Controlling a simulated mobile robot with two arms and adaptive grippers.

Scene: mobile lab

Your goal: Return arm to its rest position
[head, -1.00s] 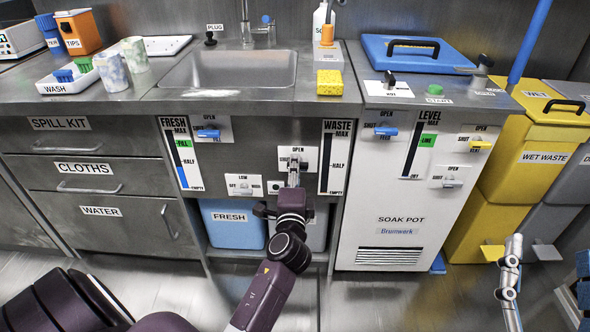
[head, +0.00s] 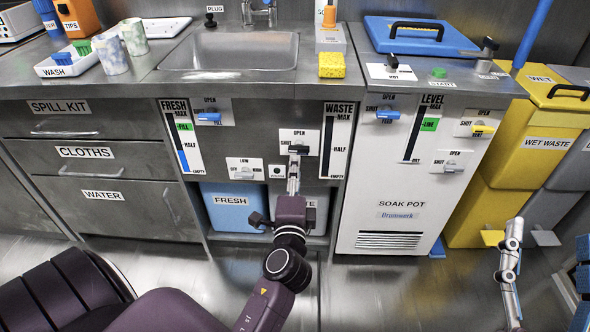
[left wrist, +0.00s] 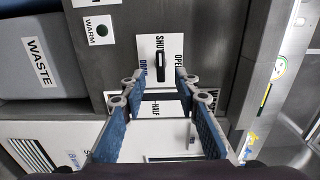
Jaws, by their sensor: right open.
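My left gripper (head: 294,165) is at the waste valve panel (head: 313,137) under the sink, on the end of my purple arm. The left wrist view shows its two blue-padded fingers (left wrist: 160,82) apart. The black valve handle (left wrist: 160,66) appears in the gap beyond the fingertips, in line with the SHUT label. I see no finger closed on it, but the exact distance is hard to tell. My right gripper (head: 548,245) is low at the right edge of the head view, with fingers apart and nothing between them; part of it is cut off.
The sink (head: 235,52) is above the panel. A blue FRESH container (head: 235,208) and a grey WASTE container (head: 313,212) stand in the bay below. The floor in front is open.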

